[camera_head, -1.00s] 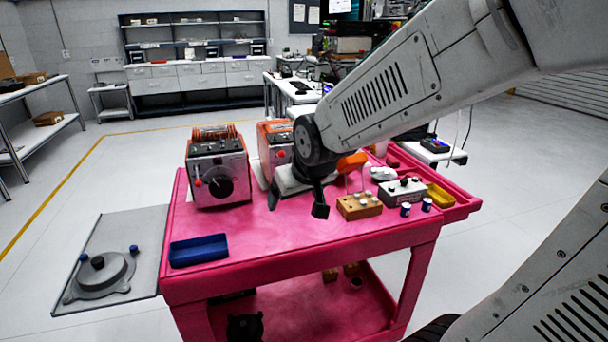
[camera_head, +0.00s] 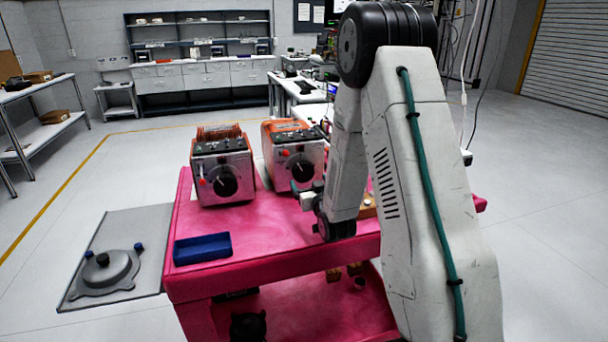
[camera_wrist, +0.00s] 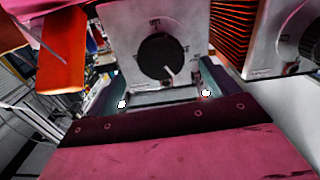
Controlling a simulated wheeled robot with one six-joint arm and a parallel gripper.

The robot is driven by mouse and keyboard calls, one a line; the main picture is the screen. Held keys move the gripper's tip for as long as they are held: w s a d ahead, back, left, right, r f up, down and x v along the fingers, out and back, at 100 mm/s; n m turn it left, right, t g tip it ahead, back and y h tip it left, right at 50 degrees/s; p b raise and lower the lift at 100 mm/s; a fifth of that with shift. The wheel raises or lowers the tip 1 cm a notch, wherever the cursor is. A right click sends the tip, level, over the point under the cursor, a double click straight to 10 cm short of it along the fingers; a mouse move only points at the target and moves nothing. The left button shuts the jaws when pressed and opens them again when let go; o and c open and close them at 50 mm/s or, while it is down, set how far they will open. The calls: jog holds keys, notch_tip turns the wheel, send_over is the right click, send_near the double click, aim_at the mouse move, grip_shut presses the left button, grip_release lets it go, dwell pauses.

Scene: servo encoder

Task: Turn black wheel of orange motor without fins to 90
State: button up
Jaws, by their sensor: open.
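The orange motor without fins (camera_head: 290,140) stands on the pink cart, right of the finned one, with a grey front panel. Its black wheel (camera_head: 301,168) faces me and shows large in the wrist view (camera_wrist: 160,56), with a white mark near its lower right edge there. The dial lettering is too small to read. My gripper (camera_head: 303,190) is in front of this motor, slightly below the wheel. In the wrist view my gripper (camera_wrist: 163,98) has its fingers apart, with nothing between them, and the wheel lies beyond the tips. I see no contact with the wheel.
The finned orange motor (camera_head: 222,168) stands close by on the left; its fins (camera_wrist: 232,35) show in the wrist view. A blue tray (camera_head: 202,249) lies at the front left of the pink cart (camera_head: 260,250). The cart's middle surface is clear.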

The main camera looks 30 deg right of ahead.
aim_at(304, 174)
jog(key=x, duration=0.6)
jog(key=shift+w+d, duration=0.1)
jog(key=shift+w, duration=0.25)
jog(key=c, duration=1)
